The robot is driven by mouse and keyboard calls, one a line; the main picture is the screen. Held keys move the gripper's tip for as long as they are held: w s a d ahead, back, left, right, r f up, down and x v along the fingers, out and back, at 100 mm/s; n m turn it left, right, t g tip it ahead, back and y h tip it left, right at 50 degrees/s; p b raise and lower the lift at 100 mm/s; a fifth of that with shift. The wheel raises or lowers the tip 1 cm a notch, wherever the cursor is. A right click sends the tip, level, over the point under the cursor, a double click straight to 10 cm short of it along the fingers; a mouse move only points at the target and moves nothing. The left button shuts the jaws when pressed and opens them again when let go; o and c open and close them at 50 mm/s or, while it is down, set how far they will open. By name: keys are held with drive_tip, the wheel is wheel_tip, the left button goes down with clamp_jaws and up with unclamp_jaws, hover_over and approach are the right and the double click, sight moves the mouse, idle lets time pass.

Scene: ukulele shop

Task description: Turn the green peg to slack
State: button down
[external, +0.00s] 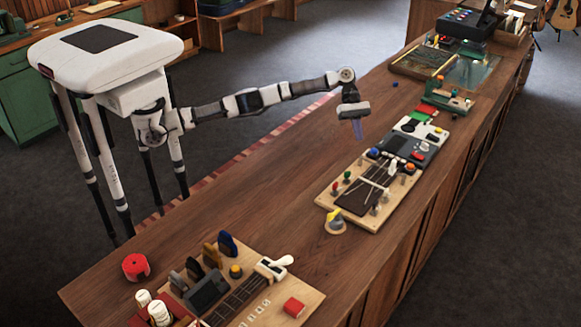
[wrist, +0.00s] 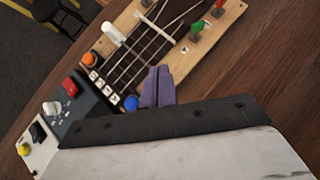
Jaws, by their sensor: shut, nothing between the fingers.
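The green peg (external: 347,175) stands on the near edge of a light wooden board (external: 328,200) with a dark strung neck (external: 357,199). In the wrist view the green peg (wrist: 196,30) is upper right of my fingers, with a small triangle mark on the board near it. A red peg (external: 334,188) stands beside it and shows in the wrist view (wrist: 218,9) too. My gripper (external: 357,130) points down above the counter behind the board, apart from the peg. In the wrist view its fingers (wrist: 158,72) are together and hold nothing.
A blue knob (wrist: 131,103), an orange knob (wrist: 89,60) and a white peg (wrist: 113,33) stand near the neck. A grey panel (wrist: 75,103) adjoins the board. The counter (external: 270,190) left of the board is clear.

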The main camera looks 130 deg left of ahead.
drive_tip(key=s+d+f+t+b, duration=0.1)
drive_tip(key=s+b, duration=0.1)
drive_tip(key=s, duration=0.1)
drive_tip(key=s+f+t+h+b, duration=0.1)
drive_tip(key=s+f+t+b, duration=0.1)
drive_tip(key=s, duration=0.1)
drive_tip(key=s+d+f+n+t+h+b, duration=0.1)
drive_tip(key=s+f+t+b, duration=0.1)
drive_tip(key=s, duration=0.2)
drive_tip(key=shift+s+d, duration=0.1)
drive_tip(key=shift+d, duration=0.35)
drive_tip(key=p, duration=0.6)
approach(347, 176)
drive_tip(key=x, duration=0.2)
drive_tip(key=a+x, duration=0.1)
drive_tip(key=x, duration=0.2)
drive_tip(key=shift+w+d+f, duration=0.15)
drive_tip(key=shift+w+f, duration=0.1)
drive_tip(key=shift+w, duration=0.15)
drive_tip(key=shift+w+b, duration=0.1)
drive_tip(key=shift+b, duration=0.25)
